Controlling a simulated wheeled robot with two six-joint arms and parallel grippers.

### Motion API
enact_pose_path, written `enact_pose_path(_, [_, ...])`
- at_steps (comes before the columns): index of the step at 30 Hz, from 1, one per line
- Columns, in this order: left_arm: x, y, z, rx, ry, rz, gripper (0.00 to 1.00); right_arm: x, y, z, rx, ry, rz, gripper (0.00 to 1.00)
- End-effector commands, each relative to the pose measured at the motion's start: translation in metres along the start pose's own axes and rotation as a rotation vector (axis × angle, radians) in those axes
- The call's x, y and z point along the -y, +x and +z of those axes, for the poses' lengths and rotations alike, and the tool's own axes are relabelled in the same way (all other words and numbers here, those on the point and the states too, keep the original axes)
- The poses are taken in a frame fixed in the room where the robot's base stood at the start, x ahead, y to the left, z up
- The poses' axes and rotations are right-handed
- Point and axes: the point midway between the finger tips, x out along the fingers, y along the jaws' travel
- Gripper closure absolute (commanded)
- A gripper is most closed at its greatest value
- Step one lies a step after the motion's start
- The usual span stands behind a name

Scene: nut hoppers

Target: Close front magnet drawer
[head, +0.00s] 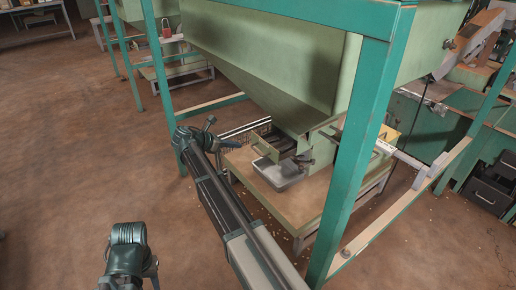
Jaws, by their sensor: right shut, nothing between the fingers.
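The front magnet drawer (275,148) is at the outlet at the bottom of the green hopper (270,75). It is pulled out, with its pale green front standing off the outlet and dark bars showing inside. My right gripper (236,146) is shut and empty, just left of the drawer front and pointing right toward it. A small gap seems to separate them. My left arm shows only as a dark link at the lower left; its fingers are not visible.
A metal pan (279,175) sits below the drawer on a low wooden table (290,208). The teal frame posts (355,150) stand around the hopper. Small nuts are scattered on the floor. Open brown floor (75,140) lies to the left.

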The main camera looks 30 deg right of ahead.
Motion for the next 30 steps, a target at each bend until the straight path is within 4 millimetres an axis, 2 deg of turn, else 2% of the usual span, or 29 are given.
enact_pose_path(5, [-0.001, 0.011, -0.001, 0.0, -0.002, 0.0, 0.58, 0.0, 0.019, -0.002, -0.001, 0.003, -0.002, 1.0])
enact_pose_path(18, [-0.005, 0.055, -0.003, -0.001, -0.009, 0.0, 0.58, 0.0, 0.105, -0.004, -0.001, 0.003, -0.002, 1.0])
enact_pose_path(21, [-0.005, 0.049, -0.003, -0.001, -0.008, 0.0, 0.58, 0.0, 0.115, 0.009, -0.002, 0.004, -0.002, 1.0])
enact_pose_path(30, [-0.005, 0.049, -0.003, -0.001, -0.008, 0.0, 0.58, 0.0, 0.133, 0.019, -0.002, 0.002, 0.0, 1.0])
